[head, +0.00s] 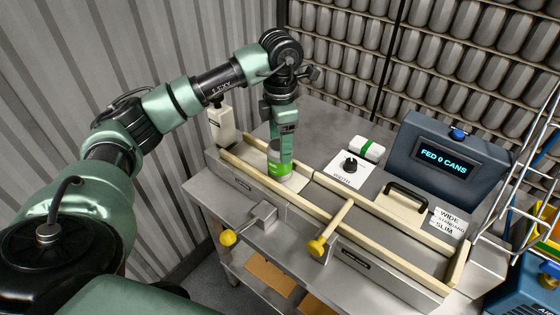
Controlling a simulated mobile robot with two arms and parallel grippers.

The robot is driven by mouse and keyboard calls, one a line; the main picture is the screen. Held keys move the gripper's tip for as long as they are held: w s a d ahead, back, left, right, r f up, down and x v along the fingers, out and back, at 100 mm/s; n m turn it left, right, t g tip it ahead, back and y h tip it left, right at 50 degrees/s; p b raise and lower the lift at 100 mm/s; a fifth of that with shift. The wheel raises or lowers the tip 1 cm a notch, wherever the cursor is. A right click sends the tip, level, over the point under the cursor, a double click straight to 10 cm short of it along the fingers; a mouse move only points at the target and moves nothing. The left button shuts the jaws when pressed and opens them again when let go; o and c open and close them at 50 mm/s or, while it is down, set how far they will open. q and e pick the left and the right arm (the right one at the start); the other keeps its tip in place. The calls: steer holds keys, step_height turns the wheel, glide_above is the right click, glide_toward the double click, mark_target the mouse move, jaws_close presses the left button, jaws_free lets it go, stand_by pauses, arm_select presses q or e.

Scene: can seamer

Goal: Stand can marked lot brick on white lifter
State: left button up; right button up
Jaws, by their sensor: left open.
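A can with a green label and a pale top (276,167) stands upright between the cream rails of the bench machine, on a pale surface. My left gripper (284,155) points down at it, with a finger in front of the can. The jaws are open, and I cannot tell whether they touch it. The finger hides part of the can, and no brick lot mark can be made out. I cannot make out a white lifter for certain; the surface under the can is mostly hidden. My right gripper is out of view.
A cream rail (390,238) runs along the bench's front, with yellow-knobbed handles (317,247) sticking out. Behind are a white dial panel (347,168), a black handle (407,194) and a display reading "FED 0 CANS" (443,160). A wire rack (530,150) stands at right.

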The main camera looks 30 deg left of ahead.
arm_select(q)
steer(key=shift+r+b, duration=0.35)
steer(key=shift+r, duration=1.7)
